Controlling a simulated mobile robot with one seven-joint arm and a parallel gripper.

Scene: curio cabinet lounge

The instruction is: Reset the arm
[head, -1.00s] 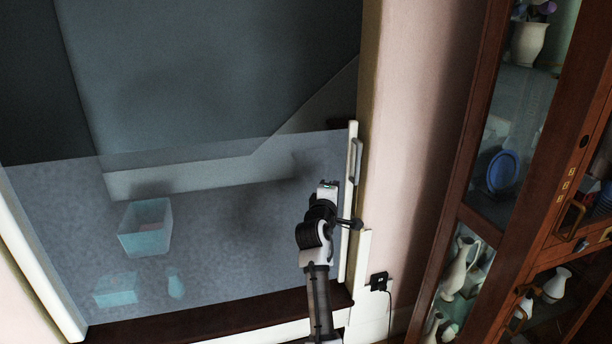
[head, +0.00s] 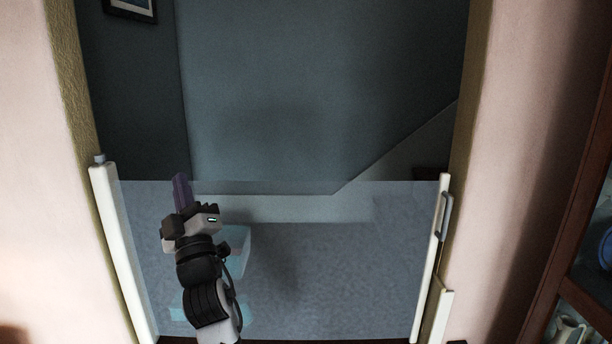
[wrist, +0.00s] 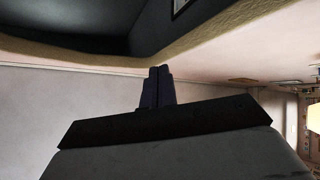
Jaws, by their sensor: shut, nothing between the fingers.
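My gripper (head: 181,180) is raised at the left of centre in the head view, in front of the translucent gate. Its fingers point up and are together, with nothing held. In the wrist view the shut fingers (wrist: 157,86) stand side by side at the middle, with the wall and ceiling area beyond them. My arm hides part of the gate and part of the pale blue bin (head: 240,248) behind it.
The translucent gate (head: 330,265) spans the doorway between a white left post (head: 122,255) and a right post with a handle (head: 443,215). A wooden cabinet (head: 567,260) stands at the far right. A picture frame (head: 131,8) hangs beyond the doorway.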

